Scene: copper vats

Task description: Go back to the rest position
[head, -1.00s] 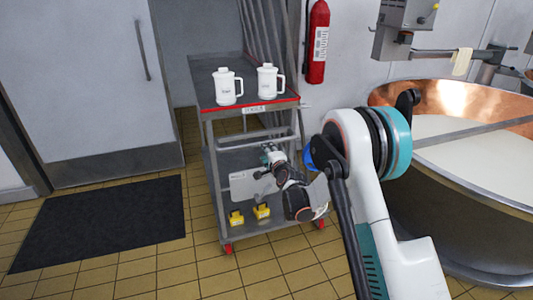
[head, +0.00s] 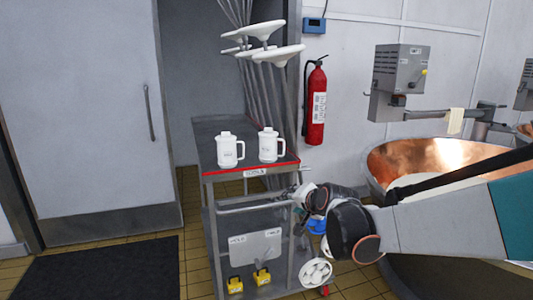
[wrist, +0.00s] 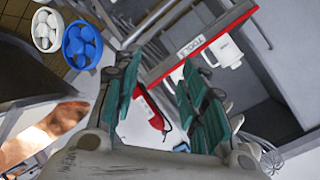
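My gripper (head: 303,197) is held out to the right of the cart's front, below the level of its top shelf. In the wrist view its two fingers with teal pads (wrist: 161,98) stand apart, with nothing held between them. Two white lidded mugs stand upright on the grey cart (head: 216,168), a left mug (head: 229,150) and a right mug (head: 268,146). The right part of the cart's lower frame is partly hidden by my arm. The wrist view also shows a mug (wrist: 226,50) and the red shelf edge (wrist: 195,48).
A copper vat (head: 410,158) stands at the right behind my arm. A red fire extinguisher (head: 316,105) hangs on the wall. White (wrist: 46,30) and blue (wrist: 81,45) containers are near the cart. A dark mat (head: 100,270) lies on open floor at left.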

